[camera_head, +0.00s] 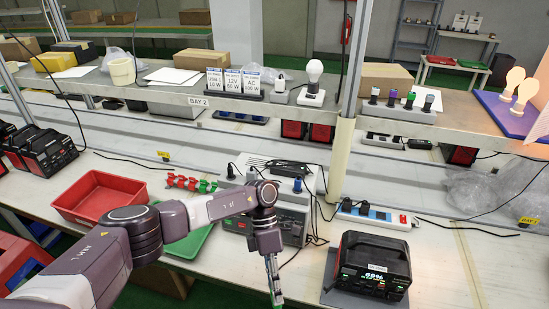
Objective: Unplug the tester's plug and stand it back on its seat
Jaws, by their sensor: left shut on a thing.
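My left gripper (275,284) points down in front of the grey tester-like box (293,222), near the bench's front edge. Several plugs with coloured tops stand in a grey rack (398,111) on the upper shelf. I cannot tell which seat belongs to the tester's plug. My right gripper is not in view.
A black and red charger (367,265) stands right of the box, with a white power strip (375,215) behind it. A red tray (103,196) and a green tray (190,242) lie left. Loose cables (318,205) run beside the box.

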